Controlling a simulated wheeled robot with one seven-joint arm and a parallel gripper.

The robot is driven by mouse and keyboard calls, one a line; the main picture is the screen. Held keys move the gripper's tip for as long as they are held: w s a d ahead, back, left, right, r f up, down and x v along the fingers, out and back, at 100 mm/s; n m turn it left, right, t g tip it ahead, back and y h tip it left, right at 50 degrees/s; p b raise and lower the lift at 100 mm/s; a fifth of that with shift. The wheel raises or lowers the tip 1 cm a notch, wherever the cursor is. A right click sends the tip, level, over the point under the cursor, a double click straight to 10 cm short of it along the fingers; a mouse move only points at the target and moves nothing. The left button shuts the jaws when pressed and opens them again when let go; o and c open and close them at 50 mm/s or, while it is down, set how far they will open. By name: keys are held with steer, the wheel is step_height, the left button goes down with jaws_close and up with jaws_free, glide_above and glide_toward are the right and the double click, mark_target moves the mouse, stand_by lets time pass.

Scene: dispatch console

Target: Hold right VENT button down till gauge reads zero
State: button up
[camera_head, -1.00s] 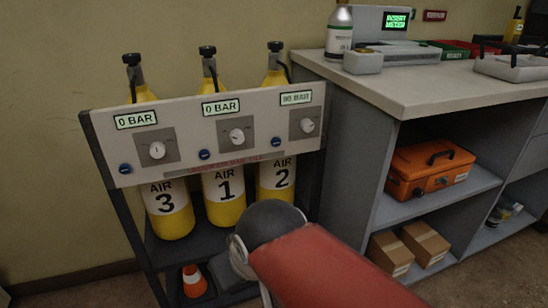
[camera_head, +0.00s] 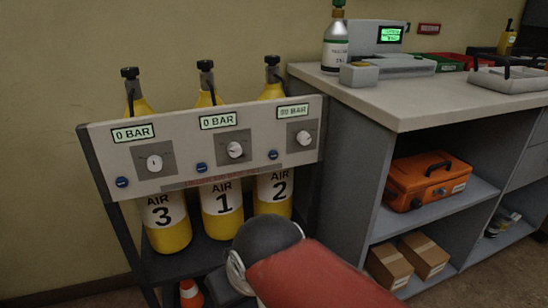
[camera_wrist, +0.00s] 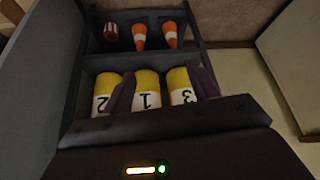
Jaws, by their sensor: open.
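The white valve panel (camera_head: 180,187) spans the rack with three gauges, three knobs and three blue buttons. The right VENT button (camera_head: 273,155) is a small blue disc left of the right knob (camera_head: 304,138); nothing touches it in the head view. The right gauge (camera_head: 293,112) shows a two-digit BAR figure, too blurred to read surely. The left gauge (camera_head: 132,133) and middle gauge (camera_head: 218,121) read 0 BAR. My gripper (camera_wrist: 163,90) shows in the wrist view as two dark fingers set apart, with the cylinders beyond; it holds nothing. It is out of sight in the head view.
Yellow cylinders AIR 3 (camera_head: 168,225), AIR 1 (camera_head: 222,208) and AIR 2 (camera_head: 273,192) stand in the dark rack below the panel. A grey counter (camera_head: 400,100) with open shelves stands close on the right. An orange case (camera_head: 430,180) sits on its shelf.

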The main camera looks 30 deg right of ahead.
jaws_close()
stand_by(0.4)
stand_by(1.3)
